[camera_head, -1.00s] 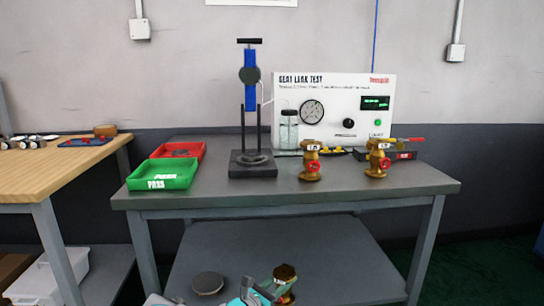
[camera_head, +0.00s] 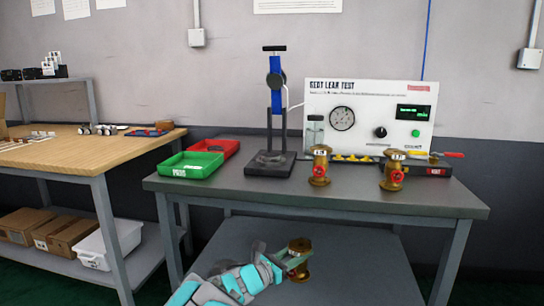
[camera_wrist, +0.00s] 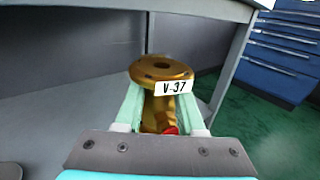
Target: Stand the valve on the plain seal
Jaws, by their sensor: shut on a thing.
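My gripper (camera_head: 284,262) is shut on a brass valve (camera_head: 300,246), in front of the bench and lower than its top. In the wrist view the valve (camera_wrist: 162,72) sits between the two pale green fingers, with its round flange up and a white V-37 label facing me. A bit of red shows low between the fingers; the valve's lower end is hidden. The test stand (camera_head: 276,100) has a blue column and a dark base with a round seat (camera_head: 270,157). I cannot tell whether that seat is the plain seal.
Two more brass valves with red handwheels, one left (camera_head: 319,168) and one right (camera_head: 394,172), stand on the bench (camera_head: 420,202). Behind them is the leak test panel (camera_head: 368,112). Green (camera_head: 190,168) and red (camera_head: 224,147) trays lie left. A wooden table (camera_head: 90,152) stands farther left.

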